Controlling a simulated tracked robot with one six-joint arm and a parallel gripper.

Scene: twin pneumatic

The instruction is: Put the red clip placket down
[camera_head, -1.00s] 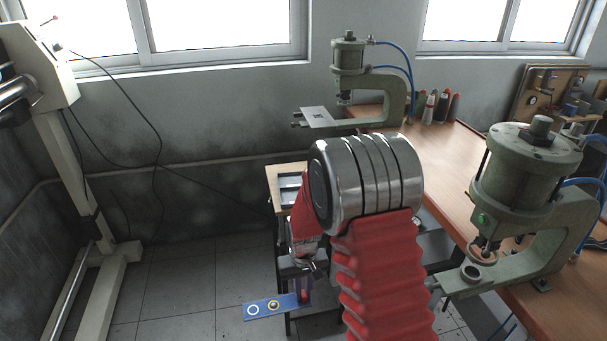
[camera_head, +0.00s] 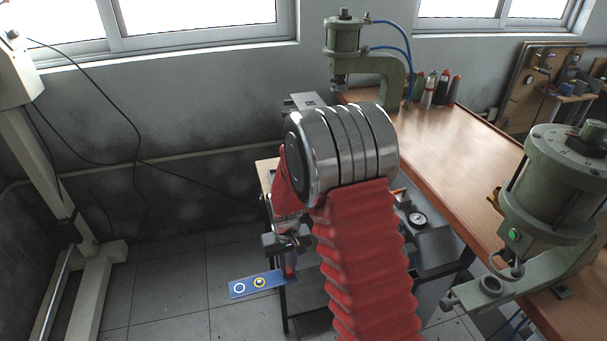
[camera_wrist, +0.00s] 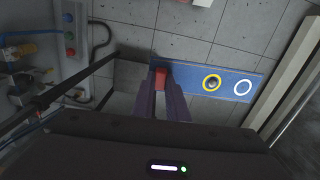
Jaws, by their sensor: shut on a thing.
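The placket (camera_head: 248,287) is a flat blue strip with a white ring and a yellow ring. In the wrist view the blue strip (camera_wrist: 188,76) lies across the picture, and a red clip (camera_wrist: 161,76) shows at its left part. My gripper (camera_head: 290,265) is shut on the placket at the red clip end. In the wrist view my gripper's dark fingers (camera_wrist: 162,88) hide part of the clip. The ringed end sticks out to the left in the head view and to the right in the wrist view. The placket appears held above the tiled floor.
A near green press (camera_head: 558,185) stands on the wooden bench (camera_head: 450,150) at right. A far green press (camera_head: 343,45) stands at the back. A dark-topped stand with a round gauge (camera_head: 417,219) is right of my arm. Open tiled floor (camera_head: 170,290) lies left.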

